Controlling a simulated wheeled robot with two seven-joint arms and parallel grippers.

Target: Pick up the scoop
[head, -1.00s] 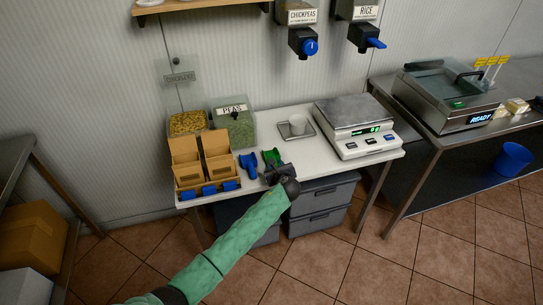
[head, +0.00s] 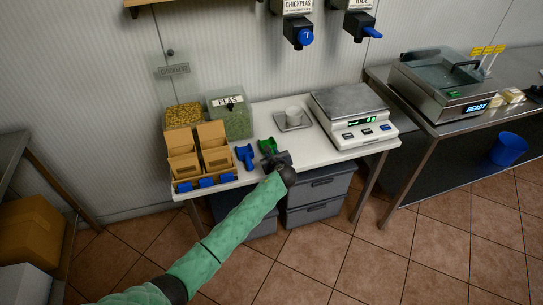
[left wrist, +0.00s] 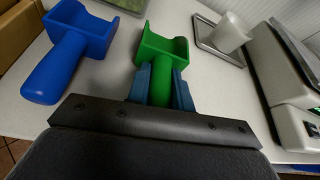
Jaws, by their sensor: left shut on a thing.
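The green scoop (head: 267,144) is at the front of the white table, and it also shows in the left wrist view (left wrist: 163,47). My left gripper (head: 274,157) is shut on its handle. In the left wrist view the blue fingers (left wrist: 161,86) sit on both sides of the green handle, with the open bowl facing away from me. I cannot tell whether the scoop touches the table. A blue scoop (head: 244,156) lies on the table just left of it, also in the left wrist view (left wrist: 75,50). My right gripper is not in view.
Cardboard boxes in a holder (head: 198,160) and a tub of peas (head: 231,117) stand left. A small metal tray (head: 282,127) with a white cup (head: 293,116) is behind the scoop. A scale (head: 350,108) stands right. Dispensers (head: 298,30) hang above.

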